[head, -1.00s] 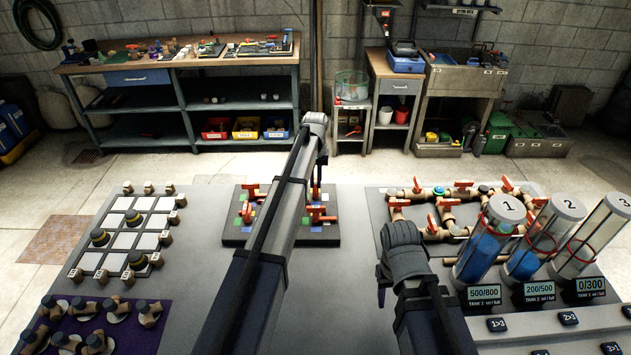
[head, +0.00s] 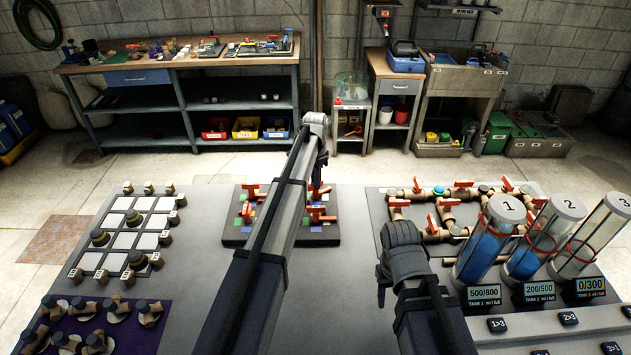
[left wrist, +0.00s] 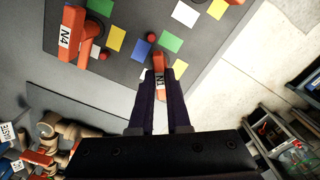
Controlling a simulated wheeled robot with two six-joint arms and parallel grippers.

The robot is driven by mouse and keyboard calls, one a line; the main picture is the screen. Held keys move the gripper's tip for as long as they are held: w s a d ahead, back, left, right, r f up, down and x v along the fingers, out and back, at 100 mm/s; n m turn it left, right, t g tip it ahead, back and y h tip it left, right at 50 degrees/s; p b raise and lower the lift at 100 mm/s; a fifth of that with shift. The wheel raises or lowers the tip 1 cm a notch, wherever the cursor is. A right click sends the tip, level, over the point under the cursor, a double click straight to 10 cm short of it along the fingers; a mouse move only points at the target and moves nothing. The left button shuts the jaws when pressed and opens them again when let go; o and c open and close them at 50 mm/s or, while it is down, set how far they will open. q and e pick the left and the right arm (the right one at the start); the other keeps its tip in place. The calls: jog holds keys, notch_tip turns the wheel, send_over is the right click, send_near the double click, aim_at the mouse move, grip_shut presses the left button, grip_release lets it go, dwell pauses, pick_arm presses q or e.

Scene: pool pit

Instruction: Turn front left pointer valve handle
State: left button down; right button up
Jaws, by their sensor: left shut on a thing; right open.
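A dark board (head: 232,236) with orange pointer handles and coloured squares lies on the grey bench. My left gripper (head: 318,184) reaches over its far right corner. In the left wrist view the fingers (left wrist: 159,88) are shut on an orange handle marked N1 (left wrist: 158,64), with a red knob beyond its tip. The same handle shows partly in the head view (head: 322,190), behind the gripper. Another orange handle, marked N4 (left wrist: 71,25), stands apart from the fingers. My left arm hides the middle of the board. My right gripper (head: 384,288) is open and empty above the bench.
A pipe board with orange valves (head: 462,188) and several clear tanks (head: 485,240) stand to the right. A grid of white tiles with knobs (head: 119,238) and a purple mat (head: 112,333) lie to the left. Bare bench separates them from the board.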

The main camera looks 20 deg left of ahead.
pick_arm(q)
jog(key=m, duration=0.6)
jog(key=shift+m, duration=0.3)
dwell(0.5)
jog(key=c, duration=0.9)
grip_release()
notch_tip(320, 180, up, 8)
jog(key=p, duration=0.8)
jog(key=shift+f, duration=0.15)
